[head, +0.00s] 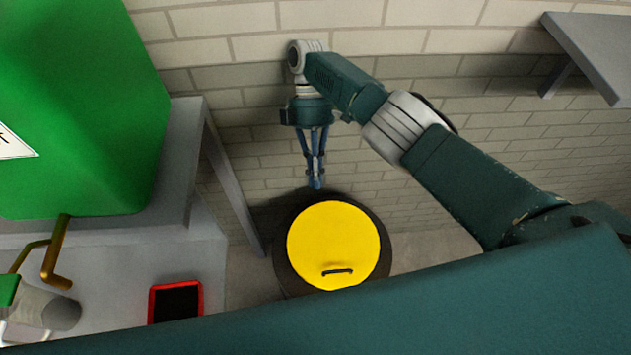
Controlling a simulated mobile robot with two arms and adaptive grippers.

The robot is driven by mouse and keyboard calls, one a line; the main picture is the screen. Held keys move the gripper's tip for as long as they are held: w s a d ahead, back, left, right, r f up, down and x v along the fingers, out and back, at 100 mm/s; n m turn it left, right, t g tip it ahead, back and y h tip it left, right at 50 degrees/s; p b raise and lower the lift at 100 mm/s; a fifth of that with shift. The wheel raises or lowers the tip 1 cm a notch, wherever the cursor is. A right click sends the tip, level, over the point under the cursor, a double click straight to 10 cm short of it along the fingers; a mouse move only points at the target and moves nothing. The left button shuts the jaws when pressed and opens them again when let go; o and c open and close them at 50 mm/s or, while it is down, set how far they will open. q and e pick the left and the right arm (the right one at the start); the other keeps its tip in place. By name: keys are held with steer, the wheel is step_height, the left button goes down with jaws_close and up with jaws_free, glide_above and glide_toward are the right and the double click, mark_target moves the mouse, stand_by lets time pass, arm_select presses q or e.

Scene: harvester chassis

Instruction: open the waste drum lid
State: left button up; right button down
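The waste drum (287,275) is dark and round and stands on the floor against the brick wall. Its yellow lid (333,240) lies on top and looks closed, with a small dark handle (338,272) near its front edge. My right gripper (316,184) points down at the far edge of the drum, on the side away from the handle. Its blue fingers are close together at the tips, with nothing visible between them. I cannot tell whether it touches the lid's rim. My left gripper is not in view.
A green tank (80,110) with a brass pipe (57,260) stands on a grey bench (185,165) at left. A red-framed dark panel (175,301) is left of the drum. A grey shelf (600,55) juts from the wall at upper right.

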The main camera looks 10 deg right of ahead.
steer(key=shift+w+r, duration=0.15)
steer(key=shift+r, duration=0.4)
steer(key=c, duration=2)
jaws_free()
